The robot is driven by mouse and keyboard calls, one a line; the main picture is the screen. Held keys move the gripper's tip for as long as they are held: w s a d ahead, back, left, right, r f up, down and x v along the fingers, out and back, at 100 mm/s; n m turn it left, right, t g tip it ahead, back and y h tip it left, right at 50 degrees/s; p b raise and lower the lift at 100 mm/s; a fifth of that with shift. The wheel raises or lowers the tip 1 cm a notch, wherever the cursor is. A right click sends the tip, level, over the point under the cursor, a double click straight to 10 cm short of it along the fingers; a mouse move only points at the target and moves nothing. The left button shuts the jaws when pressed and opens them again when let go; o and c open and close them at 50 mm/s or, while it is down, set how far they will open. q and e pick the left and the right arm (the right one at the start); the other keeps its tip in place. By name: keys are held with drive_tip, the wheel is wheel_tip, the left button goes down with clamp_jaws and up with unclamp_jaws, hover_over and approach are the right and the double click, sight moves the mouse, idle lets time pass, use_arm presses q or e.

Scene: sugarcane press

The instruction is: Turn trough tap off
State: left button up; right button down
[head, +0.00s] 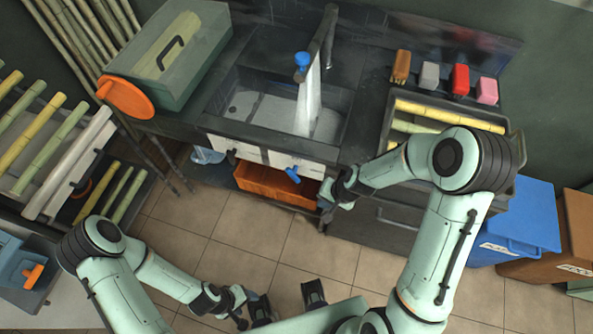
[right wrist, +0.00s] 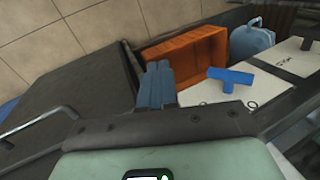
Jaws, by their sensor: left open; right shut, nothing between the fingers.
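A dark sink trough (head: 346,104) has a tall dark faucet (head: 327,40) with a blue knob (head: 302,60) on it. A stream of white water (head: 308,100) falls from the faucet into the trough. On the white front panel (head: 258,154) are a blue T-shaped handle (head: 292,174) and a dark handle (head: 231,156). My right gripper (head: 327,200) is shut and empty, below and right of the blue handle. In the right wrist view its fingers (right wrist: 159,84) are left of the blue handle (right wrist: 231,77), apparently apart from it. My left gripper (head: 287,300) is open and empty over the floor.
An orange crate (head: 270,189) stands under the trough. A green box (head: 180,58) is left of the sink. A cane tray (head: 517,145), several small coloured blocks and blue (head: 528,215) and brown bins are to the right. The tiled floor in front is clear.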

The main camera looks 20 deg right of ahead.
drive_tip(key=m+t+y, duration=0.1)
drive_tip(key=m+t, duration=0.1)
approach(291, 171)
use_arm(q)
drive_tip(key=shift+s+f+b, duration=0.25)
drive_tip(key=shift+f+b, duration=0.2)
drive_tip(key=shift+f, duration=0.2)
use_arm(e)
drive_tip(key=shift+x, duration=3.1)
use_arm(q)
drive_tip(key=shift+r, duration=0.1)
use_arm(e)
drive_tip(key=shift+p, duration=0.4)
drive_tip(key=shift+a+h, duration=0.2)
drive_tip(key=shift+h, duration=0.1)
use_arm(q)
drive_tip(key=shift+w+a+r, duration=0.35)
drive_tip(key=shift+a+r, duration=0.3)
drive_tip(key=shift+a, duration=0.2)
use_arm(e)
drive_tip(key=shift+d, duration=0.1)
